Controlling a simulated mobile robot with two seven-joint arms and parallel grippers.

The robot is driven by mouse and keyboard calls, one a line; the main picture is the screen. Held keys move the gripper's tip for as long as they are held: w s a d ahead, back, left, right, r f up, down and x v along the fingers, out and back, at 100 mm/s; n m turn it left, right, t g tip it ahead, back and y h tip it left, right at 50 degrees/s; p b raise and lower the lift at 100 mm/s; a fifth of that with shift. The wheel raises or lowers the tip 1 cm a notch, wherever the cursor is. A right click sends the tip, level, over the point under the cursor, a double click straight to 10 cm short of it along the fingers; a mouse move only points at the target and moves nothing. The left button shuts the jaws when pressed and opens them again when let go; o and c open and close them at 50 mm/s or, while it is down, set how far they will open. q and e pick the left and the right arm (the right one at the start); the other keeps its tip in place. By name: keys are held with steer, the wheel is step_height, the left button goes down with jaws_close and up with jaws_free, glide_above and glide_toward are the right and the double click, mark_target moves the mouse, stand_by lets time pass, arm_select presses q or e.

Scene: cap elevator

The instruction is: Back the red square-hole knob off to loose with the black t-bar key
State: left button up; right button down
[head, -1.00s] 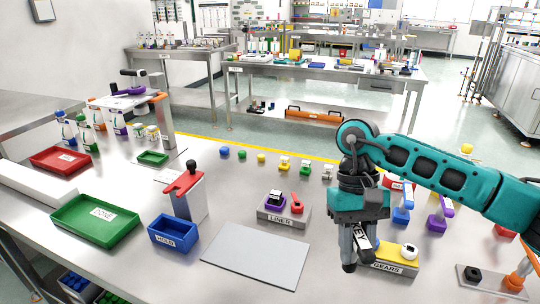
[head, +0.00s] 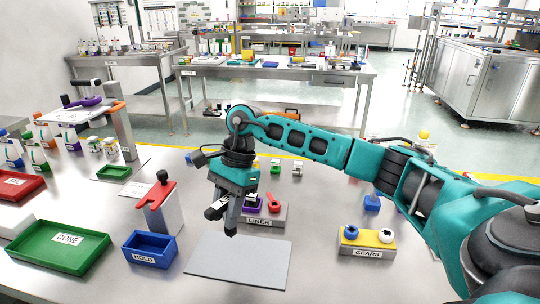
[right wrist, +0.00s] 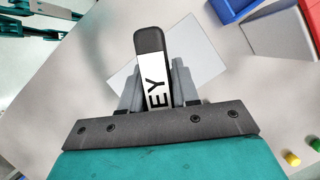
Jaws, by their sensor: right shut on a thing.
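My right gripper (head: 230,222) is shut on a black bar with a white label reading "EY" (right wrist: 150,60), seemingly the key. In the head view the bar (head: 216,207) is held above the back part of the grey mat. A red piece with a black knob on top (head: 161,191) sits on a grey post, left of the gripper. Another small red piece (head: 274,203) stands on the LINER block, just right of the gripper. I cannot make out a square hole in either. The key's lower end is not clear. My left gripper is not in view.
The grey mat (head: 240,268) is bare. A blue HOLD tray (head: 150,259) and a green DONE tray (head: 80,264) stand to the left. The LINER block (head: 264,222) is close behind the gripper. The GEARS block (head: 367,250) stands right, with open table between.

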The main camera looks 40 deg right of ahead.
steer(key=w+d+r+m+t+h, duration=0.1)
steer(key=w+d+m+t+h, duration=0.3)
steer(key=d+m, duration=0.8)
step_height(320, 180, up, 3)
steer(key=m+h, duration=0.3)
steer(key=m, duration=1.2)
glide_above(274, 201)
steer(key=shift+t, duration=0.3)
step_height(274, 201, down, 6)
steer(key=b, duration=0.4)
steer(key=shift+s+r, duration=0.1)
steer(key=shift+r, duration=0.2)
steer(key=shift+f+b, duration=0.75)
steer(key=shift+f, duration=0.7)
steer(key=shift+s+a+f, duration=0.1)
steer(key=shift+f, duration=0.15)
